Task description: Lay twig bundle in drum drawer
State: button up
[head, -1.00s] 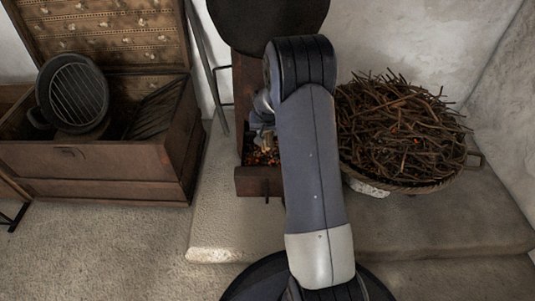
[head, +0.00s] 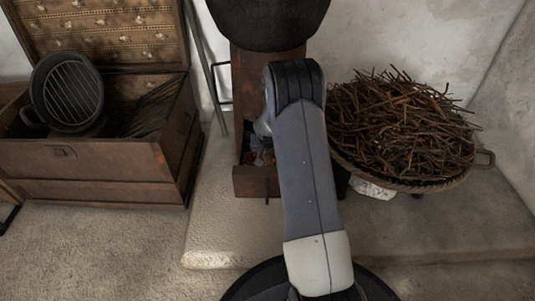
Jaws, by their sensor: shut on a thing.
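The drum drawer (head: 257,182) is a small dark wooden drawer, pulled open at the foot of a narrow wooden stand below a black rounded drum (head: 268,25). Reddish bits show inside it. My gripper (head: 261,157) is low at the drawer's opening, mostly hidden behind my arm. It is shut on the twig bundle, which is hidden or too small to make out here.
A wide basket (head: 345,165) heaped with brown twigs stands right of my arm on the stone ledge (head: 225,235). At left, an open wooden chest (head: 90,165) holds a dark pan with a grate (head: 67,92). The ledge front is clear.

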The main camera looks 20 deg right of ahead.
jog(key=o, duration=1.1)
jog(key=shift+c, duration=0.2)
jog(key=p+v, duration=0.4)
jog(key=v, duration=0.8)
jog(key=shift+p, duration=0.4)
jog(key=shift+s, duration=0.1)
